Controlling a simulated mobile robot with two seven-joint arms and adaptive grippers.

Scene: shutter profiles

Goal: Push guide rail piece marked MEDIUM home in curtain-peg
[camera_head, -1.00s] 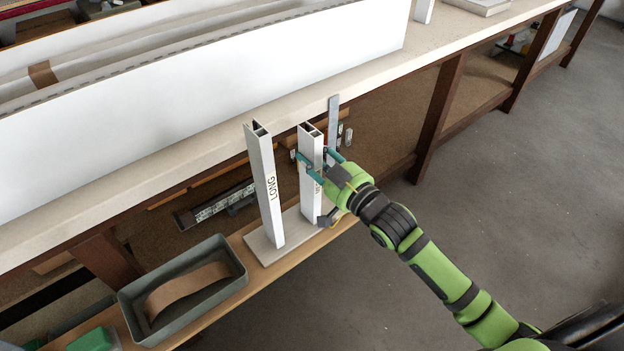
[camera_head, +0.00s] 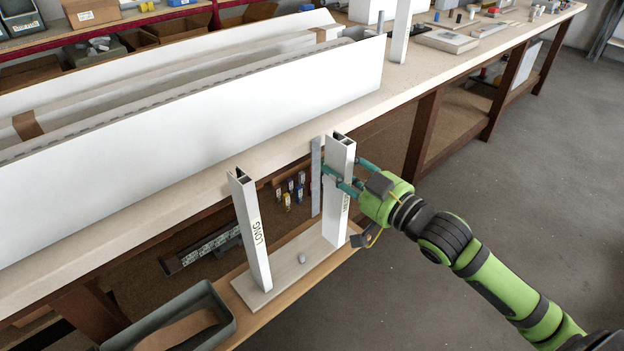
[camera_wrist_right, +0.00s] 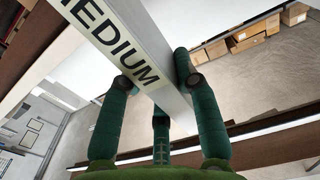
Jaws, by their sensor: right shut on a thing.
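The MEDIUM guide rail piece (camera_head: 338,200) is a white upright hollow profile with black lettering. My right gripper (camera_head: 350,180) is shut on its upper half, from the right. In the right wrist view the fingers (camera_wrist_right: 160,85) close around the rail (camera_wrist_right: 120,45), with the letters "EDIUM" showing. The rail's lower end is by the right end of the pale base plate (camera_head: 285,268); I cannot tell whether it touches. A short grey peg (camera_head: 302,258) stands bare on the plate, left of the rail. My left gripper is not in view.
The white LONG rail (camera_head: 252,230) stands upright at the plate's left end. A grey metal strip (camera_head: 316,178) stands behind. A grey-green bin (camera_head: 180,318) is at the lower left. The workbench edge (camera_head: 200,195) runs behind; open floor lies right.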

